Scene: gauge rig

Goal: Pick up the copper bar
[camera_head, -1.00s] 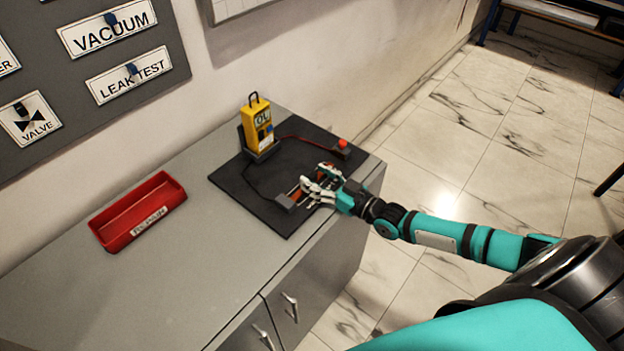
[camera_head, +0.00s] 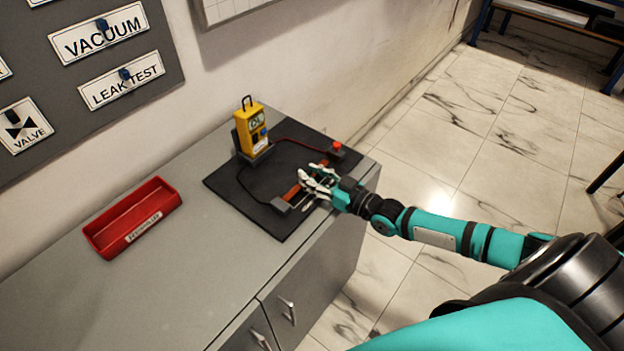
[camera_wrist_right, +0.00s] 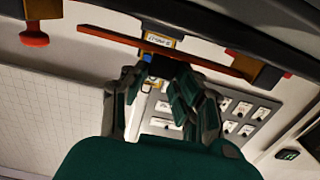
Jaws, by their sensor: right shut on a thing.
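The copper bar (camera_head: 291,192) is a flat orange-brown strip at the front of the dark board (camera_head: 236,190) in the head view. My right gripper (camera_head: 316,182) is shut on the bar near its middle, and its fingers hide that part. The bar also shows in the right wrist view (camera_wrist_right: 120,40), running across in front of the fingers (camera_wrist_right: 165,72). Its ends lie near a dark block at each side. I cannot tell whether the bar is clear of the blocks. My left gripper is not in view.
A yellow meter (camera_head: 252,130) stands at the back of the board, with leads to a near block (camera_head: 281,205) and to a block with a red knob (camera_head: 337,146). A red labelled tray (camera_head: 130,222) sits left on the grey cabinet (camera_head: 190,270). The cabinet top between is clear.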

